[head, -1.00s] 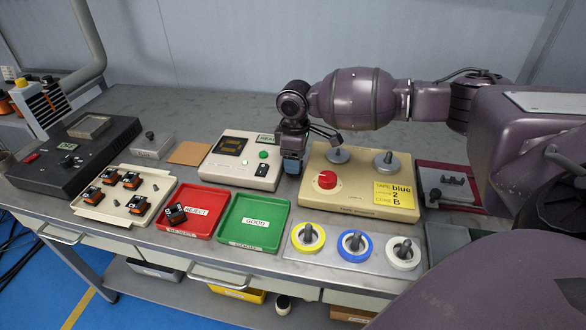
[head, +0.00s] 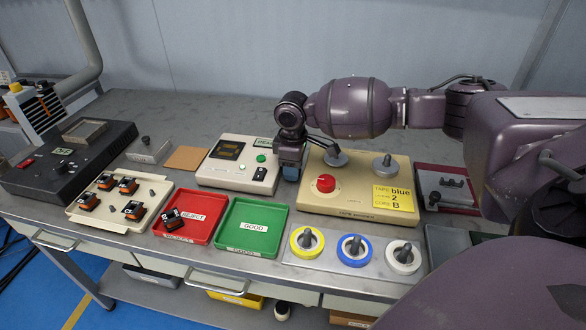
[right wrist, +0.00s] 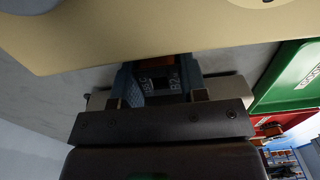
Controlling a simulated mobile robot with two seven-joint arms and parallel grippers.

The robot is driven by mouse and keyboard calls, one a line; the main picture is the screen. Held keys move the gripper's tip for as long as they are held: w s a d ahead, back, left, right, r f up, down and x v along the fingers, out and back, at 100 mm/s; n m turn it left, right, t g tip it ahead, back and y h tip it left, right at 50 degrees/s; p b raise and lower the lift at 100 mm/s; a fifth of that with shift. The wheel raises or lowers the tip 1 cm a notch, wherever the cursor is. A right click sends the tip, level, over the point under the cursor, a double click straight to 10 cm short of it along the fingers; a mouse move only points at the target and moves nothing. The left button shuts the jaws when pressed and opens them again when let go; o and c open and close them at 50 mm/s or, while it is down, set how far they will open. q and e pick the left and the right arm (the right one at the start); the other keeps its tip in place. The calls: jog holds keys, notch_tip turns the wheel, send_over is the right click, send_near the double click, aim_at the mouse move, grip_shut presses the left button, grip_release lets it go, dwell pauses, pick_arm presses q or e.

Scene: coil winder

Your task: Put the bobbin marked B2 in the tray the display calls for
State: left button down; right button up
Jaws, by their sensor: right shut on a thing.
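My right gripper (head: 291,164) is low between the cream tester box (head: 212,176) and the beige winder. In the right wrist view its jaws (right wrist: 171,88) are shut on a dark bobbin (right wrist: 172,82) marked B2, partly hidden by the fingers. The tester's small green display (head: 265,143) shows a word too small to read surely. The green tray (head: 244,209), labelled GOOD, is empty. My left gripper is not in view.
A cream tray (head: 83,216) at left holds several black and orange bobbins. The beige winder (head: 345,203) has a red knob and a yellow note. Three tape rolls stand on a plate (head: 337,263) in front. A dark box (head: 60,176) is far left.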

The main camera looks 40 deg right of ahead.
notch_tip(320, 180, up, 20)
jog(key=p, duration=0.3)
jog(key=shift+p, duration=0.4)
jog(key=shift+f, duration=0.1)
